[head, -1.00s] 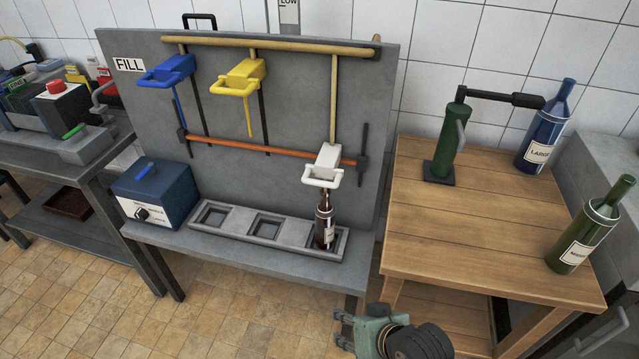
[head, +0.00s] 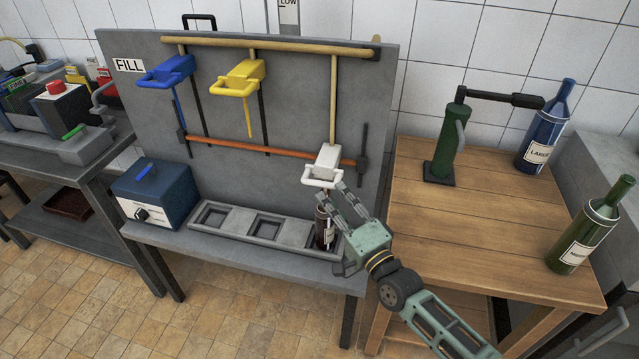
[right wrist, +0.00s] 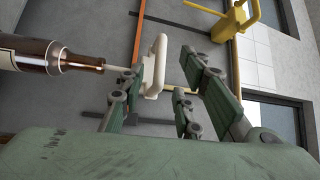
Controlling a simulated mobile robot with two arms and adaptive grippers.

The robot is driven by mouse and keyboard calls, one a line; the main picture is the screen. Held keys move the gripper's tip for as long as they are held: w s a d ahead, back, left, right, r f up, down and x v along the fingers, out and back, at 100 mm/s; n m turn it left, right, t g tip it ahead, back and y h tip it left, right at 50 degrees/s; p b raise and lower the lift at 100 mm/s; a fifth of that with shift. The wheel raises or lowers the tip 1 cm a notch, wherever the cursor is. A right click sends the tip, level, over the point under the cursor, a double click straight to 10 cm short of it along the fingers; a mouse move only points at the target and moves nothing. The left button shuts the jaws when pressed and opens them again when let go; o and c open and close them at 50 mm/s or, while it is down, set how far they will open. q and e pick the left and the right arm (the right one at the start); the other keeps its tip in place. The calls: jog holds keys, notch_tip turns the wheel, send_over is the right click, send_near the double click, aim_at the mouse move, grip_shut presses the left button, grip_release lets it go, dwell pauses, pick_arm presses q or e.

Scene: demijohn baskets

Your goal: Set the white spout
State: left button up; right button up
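The white spout (head: 326,164) hangs on the right of the fill rack, with its loop handle facing out. A small brown bottle (head: 323,232) stands under it in the right-hand recess of the tray. My right gripper (head: 350,198) is open, just in front of and below the handle, and partly hides the bottle. In the right wrist view the white handle (right wrist: 156,66) shows beyond and between the spread fingers. There the bottle (right wrist: 40,55) lies to the left, with the spout's thin tube at its mouth. My left gripper is not in view.
A blue spout (head: 167,70) and a yellow spout (head: 240,78) hang to the left over empty recesses. A blue box (head: 157,192) stands left of the tray (head: 220,232). The wooden table (head: 450,220) holds a green corker (head: 445,145), a blue bottle (head: 545,130) and a green bottle (head: 590,232).

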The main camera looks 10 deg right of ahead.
aim_at(319, 184)
jog(key=x, duration=0.7)
jog(key=shift+c, duration=0.4)
grip_shut()
